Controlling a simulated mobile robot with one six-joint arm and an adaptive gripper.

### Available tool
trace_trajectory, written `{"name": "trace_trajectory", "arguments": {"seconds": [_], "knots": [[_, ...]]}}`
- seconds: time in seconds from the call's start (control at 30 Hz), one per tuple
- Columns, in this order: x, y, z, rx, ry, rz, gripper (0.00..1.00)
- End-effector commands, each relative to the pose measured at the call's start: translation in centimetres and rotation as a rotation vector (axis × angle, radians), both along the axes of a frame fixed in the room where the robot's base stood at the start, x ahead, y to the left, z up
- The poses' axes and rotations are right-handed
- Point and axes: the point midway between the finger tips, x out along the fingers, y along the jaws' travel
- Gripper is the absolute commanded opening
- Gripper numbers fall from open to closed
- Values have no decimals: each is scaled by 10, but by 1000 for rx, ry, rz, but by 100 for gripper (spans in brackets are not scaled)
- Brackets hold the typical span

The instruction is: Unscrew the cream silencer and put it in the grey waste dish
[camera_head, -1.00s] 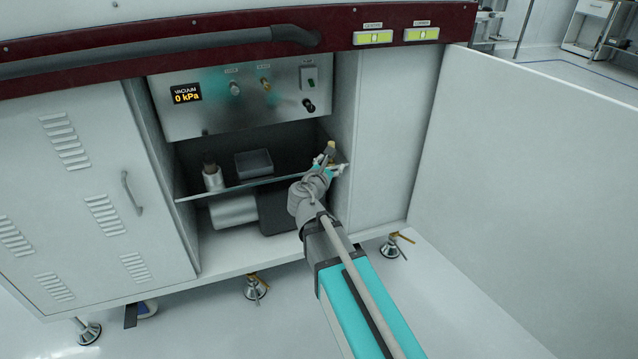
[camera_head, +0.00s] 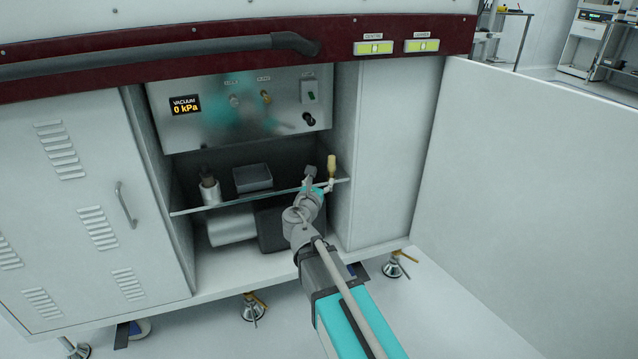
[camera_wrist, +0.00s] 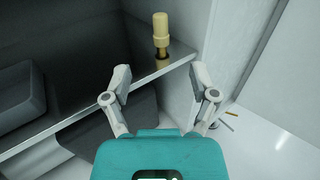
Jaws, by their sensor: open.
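The cream silencer (camera_head: 331,164) stands upright at the right end of the shelf in the open cabinet. In the wrist view the silencer (camera_wrist: 161,30) is on a dark and brassy base near the shelf's front edge, beyond my fingers. My gripper (camera_wrist: 160,82) is open and empty, its fingers apart and short of the silencer. In the head view my gripper (camera_head: 312,180) is just left of and in front of the silencer.
A white cylinder with a dark top (camera_head: 209,188) stands on the shelf's left. A panel (camera_head: 235,105) with a vacuum display at 0 kPa hangs above. The cabinet's side wall (camera_head: 345,145) is close on the right.

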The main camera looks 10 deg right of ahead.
Motion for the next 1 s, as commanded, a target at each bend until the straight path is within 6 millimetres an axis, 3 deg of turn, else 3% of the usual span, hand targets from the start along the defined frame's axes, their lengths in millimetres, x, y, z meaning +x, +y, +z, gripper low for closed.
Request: {"name": "trace_trajectory", "arguments": {"seconds": [0.37,1.0], "knots": [[31,-13,0,1,0,-1,75],[107,-48,0,1,0,-1,75]]}}
